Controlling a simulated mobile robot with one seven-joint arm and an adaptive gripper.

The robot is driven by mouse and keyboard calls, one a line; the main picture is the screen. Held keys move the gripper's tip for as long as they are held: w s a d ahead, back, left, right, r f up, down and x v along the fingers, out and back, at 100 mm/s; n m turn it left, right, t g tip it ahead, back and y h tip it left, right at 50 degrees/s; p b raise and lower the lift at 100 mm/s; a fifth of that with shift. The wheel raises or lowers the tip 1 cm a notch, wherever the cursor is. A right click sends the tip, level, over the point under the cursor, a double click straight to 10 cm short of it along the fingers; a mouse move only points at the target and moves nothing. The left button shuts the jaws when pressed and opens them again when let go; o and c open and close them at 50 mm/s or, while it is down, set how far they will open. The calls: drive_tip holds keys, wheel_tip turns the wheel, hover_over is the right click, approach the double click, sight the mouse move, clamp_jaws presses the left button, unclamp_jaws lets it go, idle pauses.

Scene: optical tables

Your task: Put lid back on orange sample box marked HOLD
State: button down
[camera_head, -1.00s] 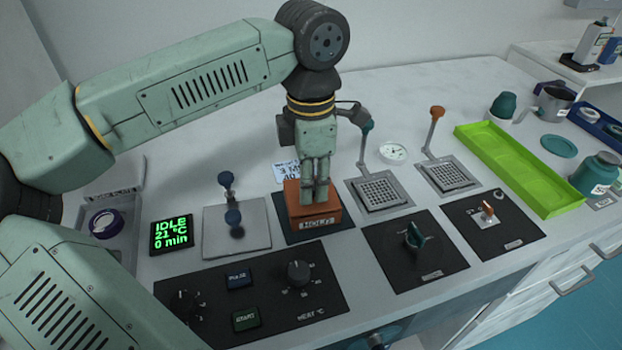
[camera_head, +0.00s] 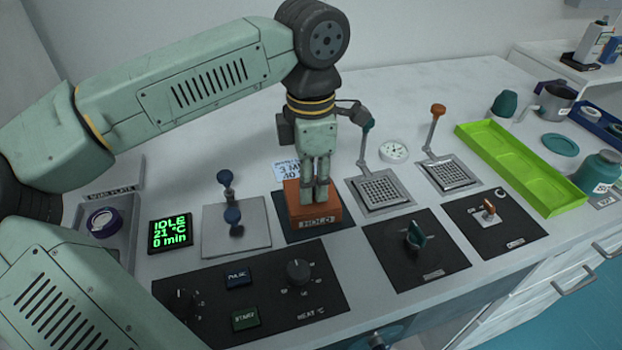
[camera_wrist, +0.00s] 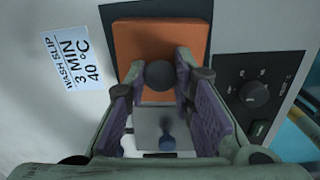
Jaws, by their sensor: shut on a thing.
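The orange sample box (camera_head: 316,214), with HOLD on its front, sits on a dark square mat (camera_head: 290,229) in the middle of the bench. My gripper (camera_head: 316,198) points straight down over it, fingertips at its top. In the wrist view, an orange lid (camera_wrist: 140,45) with a round dark knob (camera_wrist: 160,74) shows between the finger pads of my gripper (camera_wrist: 158,82). The gripper is shut on this knob. The lid appears level and at the top of the box; whether it is fully seated cannot be told, as the fingers hide part of it.
A grey plate with a blue-knobbed post (camera_head: 232,216) stands just left. Two metal grids with levers (camera_head: 382,190) stand right. A control panel (camera_head: 250,290) lies in front. The wash slip (camera_head: 287,171) lies behind. A green tray (camera_head: 520,170) is farther right.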

idle(0.4)
drive_tip(key=c, duration=1.3)
unclamp_jaws()
drive_tip(key=shift+o, duration=0.3)
drive_tip(key=o, duration=0.4)
drive_tip(key=shift+r+p, duration=2.2)
drive_tip(key=shift+r, duration=1.3)
